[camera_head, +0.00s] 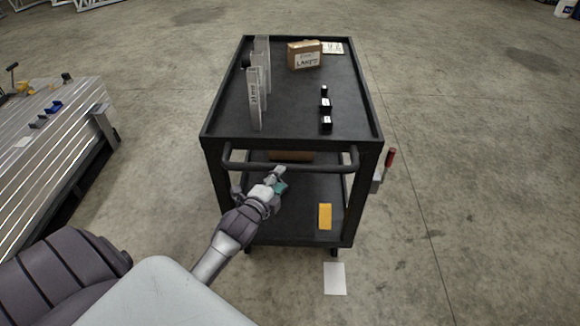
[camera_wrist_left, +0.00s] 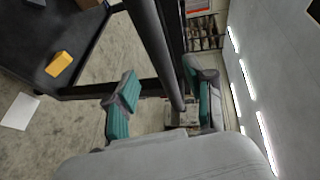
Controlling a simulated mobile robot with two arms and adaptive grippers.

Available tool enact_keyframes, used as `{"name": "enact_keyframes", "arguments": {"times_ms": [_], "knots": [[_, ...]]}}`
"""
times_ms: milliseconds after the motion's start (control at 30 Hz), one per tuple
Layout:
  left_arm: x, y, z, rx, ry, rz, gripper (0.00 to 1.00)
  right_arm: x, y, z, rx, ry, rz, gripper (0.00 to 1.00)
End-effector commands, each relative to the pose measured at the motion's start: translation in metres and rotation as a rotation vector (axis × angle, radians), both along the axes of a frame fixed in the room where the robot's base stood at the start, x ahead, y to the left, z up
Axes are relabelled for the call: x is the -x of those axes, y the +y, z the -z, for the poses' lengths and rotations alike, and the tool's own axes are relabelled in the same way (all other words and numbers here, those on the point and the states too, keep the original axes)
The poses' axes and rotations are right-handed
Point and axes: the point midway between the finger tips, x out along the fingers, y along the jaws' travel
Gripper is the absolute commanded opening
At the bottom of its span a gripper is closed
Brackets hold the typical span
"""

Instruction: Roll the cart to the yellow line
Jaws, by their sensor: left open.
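The black two-shelf cart (camera_head: 225,113) stands on the concrete floor in front of me, its handle bar (camera_head: 325,163) on the side facing me. My left gripper (camera_head: 276,178) is at the handle bar, left of its middle. In the left wrist view, my left gripper (camera_wrist_left: 163,100) is open, with its teal-padded fingers on either side of the dark bar (camera_wrist_left: 155,45); the fingers are not closed on it. My right gripper is not in view. No yellow line on the floor is visible.
The cart carries clear upright pieces (camera_head: 254,98), a cardboard box (camera_head: 304,55) and small black blocks (camera_head: 326,105) on top. A yellow block (camera_head: 325,216) lies on the lower shelf. A metal bench (camera_head: 50,150) stands at left. A white sheet (camera_head: 334,278) lies on the floor. Floor right is clear.

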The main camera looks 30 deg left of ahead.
Motion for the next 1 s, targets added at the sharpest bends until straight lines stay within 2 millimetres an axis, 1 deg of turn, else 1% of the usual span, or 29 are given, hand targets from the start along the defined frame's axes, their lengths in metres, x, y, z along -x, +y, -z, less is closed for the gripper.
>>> {"name": "enact_keyframes", "arguments": {"times_ms": [33, 100, 200, 333, 500, 600, 767, 800, 867, 1000], "knots": [[-0.013, 0.002, 0.001, 0.001, -0.002, 0.0, 0.54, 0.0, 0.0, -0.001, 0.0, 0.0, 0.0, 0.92], [-0.026, 0.004, 0.004, 0.001, 0.0, 0.0, 0.54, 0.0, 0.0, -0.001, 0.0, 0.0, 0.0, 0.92], [-0.044, 0.006, 0.007, 0.001, 0.0, 0.0, 0.54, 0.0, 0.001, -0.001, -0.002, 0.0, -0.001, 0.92], [-0.06, 0.009, 0.011, 0.001, 0.0, 0.0, 0.54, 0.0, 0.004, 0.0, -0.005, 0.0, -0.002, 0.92], [-0.069, 0.01, 0.013, 0.0, 0.001, 0.001, 0.54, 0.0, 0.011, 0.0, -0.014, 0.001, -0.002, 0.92], [-0.07, 0.01, 0.013, 0.0, 0.001, 0.001, 0.54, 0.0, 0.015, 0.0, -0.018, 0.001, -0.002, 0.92], [-0.07, 0.01, 0.014, 0.0, 0.001, 0.001, 0.54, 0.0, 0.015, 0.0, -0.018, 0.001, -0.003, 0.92], [-0.07, 0.01, 0.014, 0.0, 0.001, 0.001, 0.5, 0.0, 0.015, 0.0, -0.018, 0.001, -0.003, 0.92], [-0.07, 0.01, 0.013, 0.0, 0.001, 0.001, 0.4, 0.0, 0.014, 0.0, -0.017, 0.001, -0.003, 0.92], [-0.07, 0.01, 0.014, 0.0, 0.001, 0.001, 0.17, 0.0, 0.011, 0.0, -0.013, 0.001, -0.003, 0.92]]}}
